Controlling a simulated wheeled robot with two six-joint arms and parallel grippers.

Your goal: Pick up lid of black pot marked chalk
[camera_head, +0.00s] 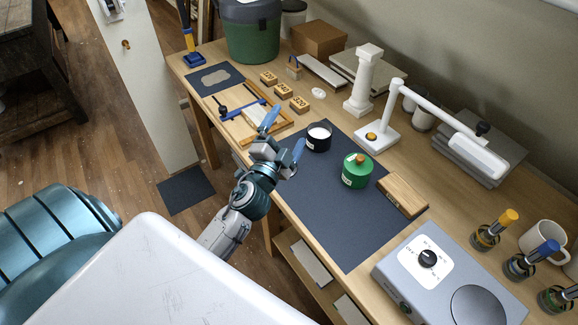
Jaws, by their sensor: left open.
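A small black pot (318,141) stands on the dark mat (325,215) at its far end. Its top shows a pale, whitish round surface, and I see no knobbed lid on it. A mark on its side is too small to read. A small dark object (222,109) lies on the wooden tray to the left; I cannot tell whether it is a lid. A green pot (355,176) with an orange-brown knob on its lid stands nearer on the mat. My left gripper (284,134) is open and empty, just left of the black pot. My right gripper is not in view.
A wooden block (402,195) lies right of the green pot. A white lamp (379,136) stands behind the mat. A wooden tray (285,119) lies beyond my left gripper. A grey device (449,270) sits at the near right. The mat's near part is clear.

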